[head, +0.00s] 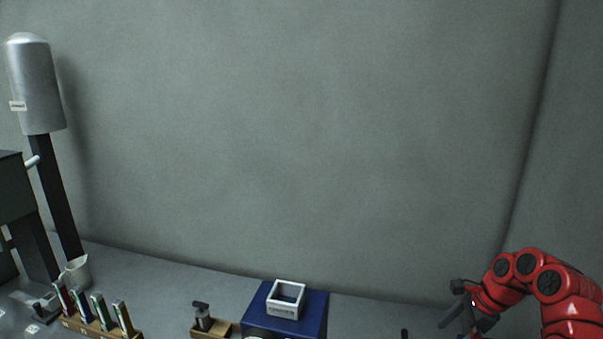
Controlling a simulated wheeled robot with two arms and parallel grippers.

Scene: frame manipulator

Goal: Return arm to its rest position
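My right arm, red with black joint caps, comes in at the lower right of the head view. My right gripper (465,311) is dark and hangs at the end of this arm, near the bottom edge and to the right of the blue box. Its fingers are small and partly cut off by the frame, so I cannot tell whether it is open or shut. I see nothing held in it. My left arm and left gripper are out of view.
A blue box (312,309) bears a white square frame (286,299). Left of it are a dark-topped stamp (202,316), a wooden rack (75,325) with several tubes, a white cup (77,272) and a tall silver cylinder (37,85). Grey wall fills the back.

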